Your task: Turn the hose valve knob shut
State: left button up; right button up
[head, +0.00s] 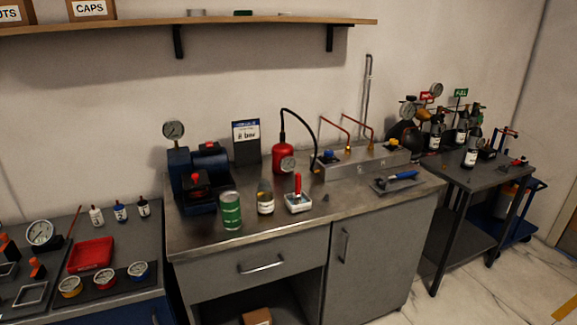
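A black hose (306,120) arches from the top of a red cylinder (283,158) down to the left end of a grey manifold block (360,166) on the middle bench. A blue knob (329,155) sits on the block beside the hose end. A yellow knob (393,143) sits farther right on the block. A red knob (196,179) is on the dark blue gauge device (181,165) at the left. Which knob is the hose valve's, and whether it is open or shut, I cannot tell. Neither gripper is in view.
A blue-handled tool (404,176) lies on a dark tray at right. A wall shelf (230,24) hangs above.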

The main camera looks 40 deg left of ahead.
aim_at(329, 153)
jog(key=i+j+u, duration=0.1)
jog(key=j+u, duration=0.25)
jog(key=i+j+u, duration=0.1)
jog(key=j+u, duration=0.2)
jog(key=i+j+u, duration=0.15)
jog(key=u, duration=0.2)
